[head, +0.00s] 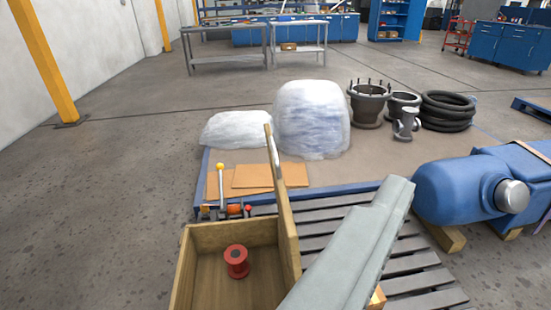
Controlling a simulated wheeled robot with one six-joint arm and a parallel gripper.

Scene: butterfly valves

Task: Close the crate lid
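An open wooden crate (202,238) stands at the bottom centre, its near side cut off by the picture edge. A red spool (236,262) sits on its floor. The lid (285,215) stands up steeply along the crate's right side, seen nearly edge-on, with a pale metal piece near its top. A pale grey-green bar (355,235) crosses the lower right, to the right of the lid, and looks like part of my arm or gripper. No pair of fingertips can be made out. Whether the bar touches the lid is unclear.
A slatted pallet (415,265) lies right of the crate. A large blue cylindrical body (455,190) rests on wooden blocks farther right. Behind are plastic-wrapped bundles (312,120), flanged parts (368,103) and black rings (447,110). The floor at left is clear.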

